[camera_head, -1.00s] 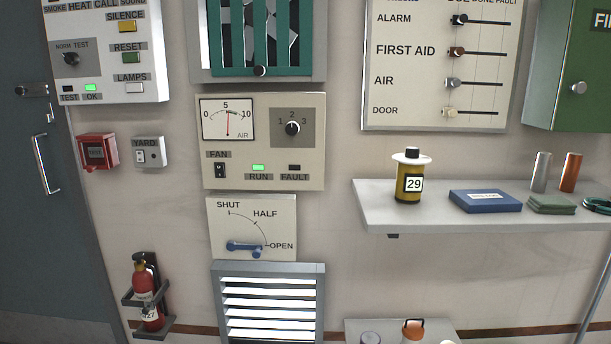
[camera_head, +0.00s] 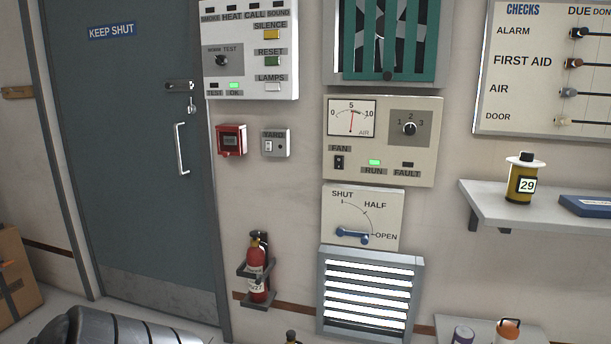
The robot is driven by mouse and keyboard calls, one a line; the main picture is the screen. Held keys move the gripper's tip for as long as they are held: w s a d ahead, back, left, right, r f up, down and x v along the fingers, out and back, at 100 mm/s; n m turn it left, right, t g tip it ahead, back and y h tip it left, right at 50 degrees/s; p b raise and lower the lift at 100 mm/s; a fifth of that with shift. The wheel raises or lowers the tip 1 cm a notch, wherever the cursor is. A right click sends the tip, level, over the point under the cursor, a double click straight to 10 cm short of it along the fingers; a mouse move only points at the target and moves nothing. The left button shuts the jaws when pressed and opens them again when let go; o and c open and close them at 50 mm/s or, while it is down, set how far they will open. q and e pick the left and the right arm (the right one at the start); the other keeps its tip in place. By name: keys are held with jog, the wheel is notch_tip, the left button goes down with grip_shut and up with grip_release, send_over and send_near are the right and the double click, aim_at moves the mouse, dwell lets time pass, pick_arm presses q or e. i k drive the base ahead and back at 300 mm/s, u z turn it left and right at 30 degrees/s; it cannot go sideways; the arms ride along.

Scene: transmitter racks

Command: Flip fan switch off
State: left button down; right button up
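The fan switch (camera_head: 339,162) is a small black rocker under the FAN label, on the beige fan panel (camera_head: 425,118) on the wall. I cannot tell its rocker position at this size. The green RUN lamp (camera_head: 374,162) is lit and the FAULT lamp (camera_head: 407,165) is dark. The air gauge (camera_head: 351,118) needle stands near the middle, and the speed knob (camera_head: 409,128) is beside it. A grey and black ribbed part, apparently my arm, shows at the bottom left. Neither gripper is in view.
Above the panel is the green-barred fan (camera_head: 388,40). Below are the SHUT/HALF/OPEN lever (camera_head: 351,236), at OPEN, and a louvred vent (camera_head: 368,290). A YARD switch (camera_head: 268,146), red call box (camera_head: 231,140) and extinguisher (camera_head: 257,270) are left. A shelf (camera_head: 490,209) juts out right.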

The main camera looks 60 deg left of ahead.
aim_at(339, 160)
jog(key=z, duration=0.5)
jog(key=k, duration=0.15)
jog(key=u, duration=1.6)
